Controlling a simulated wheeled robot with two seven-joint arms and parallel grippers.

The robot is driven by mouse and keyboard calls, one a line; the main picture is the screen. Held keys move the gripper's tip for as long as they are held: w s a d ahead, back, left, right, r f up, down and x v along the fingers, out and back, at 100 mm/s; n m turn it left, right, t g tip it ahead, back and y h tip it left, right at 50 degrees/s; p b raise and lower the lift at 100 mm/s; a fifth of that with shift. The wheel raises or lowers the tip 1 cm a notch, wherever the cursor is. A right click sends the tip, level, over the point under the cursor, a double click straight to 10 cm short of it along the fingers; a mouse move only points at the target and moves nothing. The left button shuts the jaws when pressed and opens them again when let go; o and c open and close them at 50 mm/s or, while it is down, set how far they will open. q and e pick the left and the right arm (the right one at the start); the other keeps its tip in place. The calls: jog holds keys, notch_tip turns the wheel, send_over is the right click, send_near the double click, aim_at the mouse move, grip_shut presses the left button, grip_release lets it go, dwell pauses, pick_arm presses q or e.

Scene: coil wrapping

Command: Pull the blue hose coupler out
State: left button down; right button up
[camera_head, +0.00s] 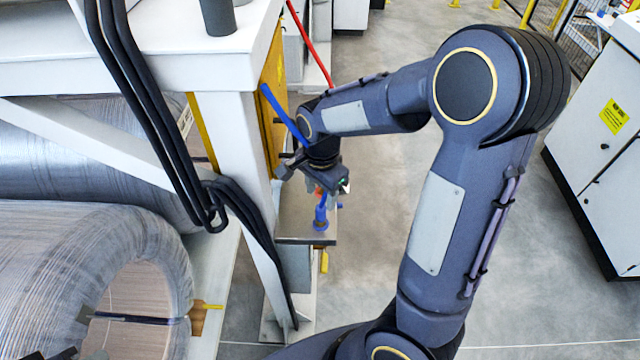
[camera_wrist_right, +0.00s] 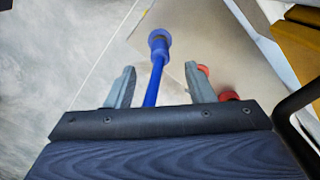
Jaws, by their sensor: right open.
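The blue hose coupler (camera_head: 320,218) sits upright at a small pale ledge (camera_head: 300,229) on the machine's side. It also shows in the right wrist view as a round blue end (camera_wrist_right: 159,42) with a thin blue stem running back toward the gripper. My right gripper (camera_head: 327,187) is just above the coupler, and its body partly hides the upper part. In the right wrist view the gripper (camera_wrist_right: 158,84) is open, with the stem seen between its two grey fingers and a gap on each side. My left gripper is not in view.
Red fittings (camera_wrist_right: 229,95) lie close to the right finger. A blue hose (camera_head: 284,115) and a red hose (camera_head: 310,45) run beside the machine's white post (camera_head: 240,130). Black cables hang at left above large wire coils (camera_head: 80,270). The floor at right is clear up to a white cabinet (camera_head: 600,170).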

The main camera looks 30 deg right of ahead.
aim_at(321, 206)
notch_tip(321, 206, down, 8)
jog(key=shift+r, duration=0.1)
dwell(0.4)
jog(key=shift+r, duration=0.1)
grip_shut()
